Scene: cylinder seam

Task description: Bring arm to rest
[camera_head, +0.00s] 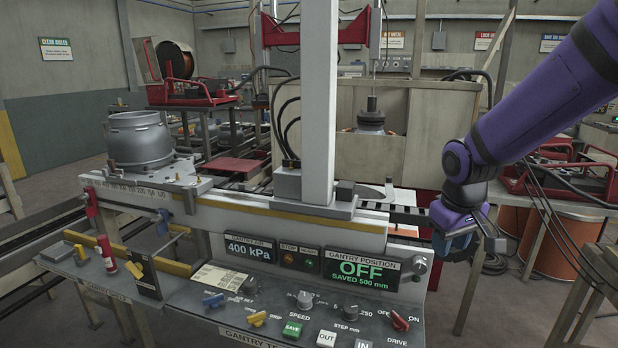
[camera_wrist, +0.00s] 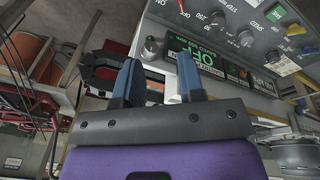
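My purple arm comes in from the upper right in the head view. My gripper (camera_head: 452,242) hangs at the right end of the control panel (camera_head: 240,312), near the gantry position display (camera_head: 361,268). In the wrist view, the two blue fingers of my gripper (camera_wrist: 158,76) stand apart with nothing held between them. The gantry position display (camera_wrist: 197,64) also shows there, just beyond the fingers. It reads OFF, saved 500 mm, in the head view. Whether the fingers touch the panel edge is not clear.
A grey metal cylinder (camera_head: 139,139) stands on the bench at the left. A white gantry column (camera_head: 319,100) rises behind the panel. Knobs and buttons such as the red drive switch (camera_head: 400,320) cover the panel. Orange drums (camera_head: 566,245) and red trays stand at the right.

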